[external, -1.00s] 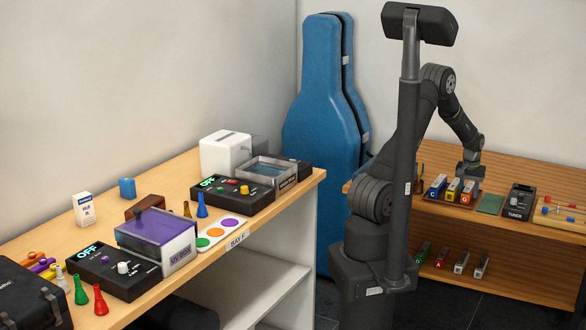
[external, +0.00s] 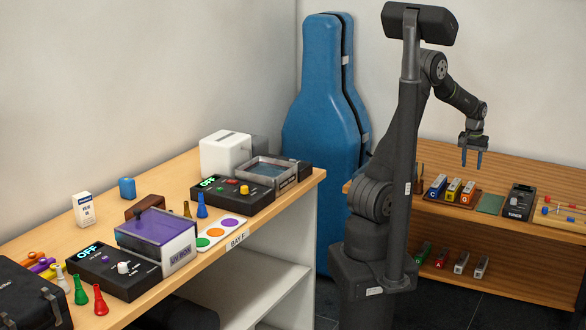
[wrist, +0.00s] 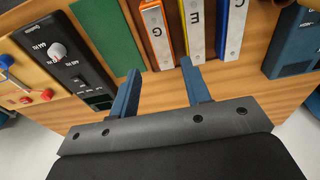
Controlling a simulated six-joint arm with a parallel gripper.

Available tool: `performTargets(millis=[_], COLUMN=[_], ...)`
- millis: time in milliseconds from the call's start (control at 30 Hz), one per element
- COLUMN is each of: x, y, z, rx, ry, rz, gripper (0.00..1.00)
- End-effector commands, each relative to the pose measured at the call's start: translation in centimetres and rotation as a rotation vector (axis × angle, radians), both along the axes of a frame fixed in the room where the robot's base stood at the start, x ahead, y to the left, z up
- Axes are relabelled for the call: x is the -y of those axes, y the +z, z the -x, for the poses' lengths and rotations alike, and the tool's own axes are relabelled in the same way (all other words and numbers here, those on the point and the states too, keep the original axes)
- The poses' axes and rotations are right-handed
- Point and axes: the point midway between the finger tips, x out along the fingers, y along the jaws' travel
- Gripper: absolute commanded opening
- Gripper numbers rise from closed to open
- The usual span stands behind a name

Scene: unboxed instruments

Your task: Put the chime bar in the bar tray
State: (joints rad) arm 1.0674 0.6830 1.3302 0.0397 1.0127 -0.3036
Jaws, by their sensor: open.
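Three chime bars stand side by side in the dark bar tray (external: 447,203) on the upper shelf: blue C (external: 438,186), yellow E (external: 453,190) and orange G (external: 468,192). The wrist view shows their silver tops, with G (wrist: 157,33) nearest my fingers, then E (wrist: 195,30) and C (wrist: 232,28). My gripper (external: 472,160) is open and empty, raised above the tray. In the wrist view its fingertips (wrist: 161,68) are apart, near the end of G, with nothing between them. The frames do not show which bar the task means.
Right of the tray lie a green mat (external: 490,204) and a black tuner (external: 519,202). Several more bars lie on the lower shelf, including a green one (external: 422,252) and a red one (external: 441,258). A wooden board with colored pegs (external: 560,211) is further right.

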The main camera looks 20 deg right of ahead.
Motion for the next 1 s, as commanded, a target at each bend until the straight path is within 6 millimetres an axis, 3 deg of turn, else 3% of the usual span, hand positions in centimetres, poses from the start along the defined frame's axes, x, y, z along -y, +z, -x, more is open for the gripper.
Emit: performTargets(millis=[333,767,867,1000], x=[-0.1,-2.9,-3.0,-2.4], y=[0.2,4.8,4.5,2.3], z=[0.1,3.3,3.4,2.7], rx=[0.01,0.184,0.193,0.192], ry=[0.0,0.0,-0.001,-0.001], rz=[0.007,0.181,0.19,0.188], gripper=[0.44,0.44,0.44,0.44])
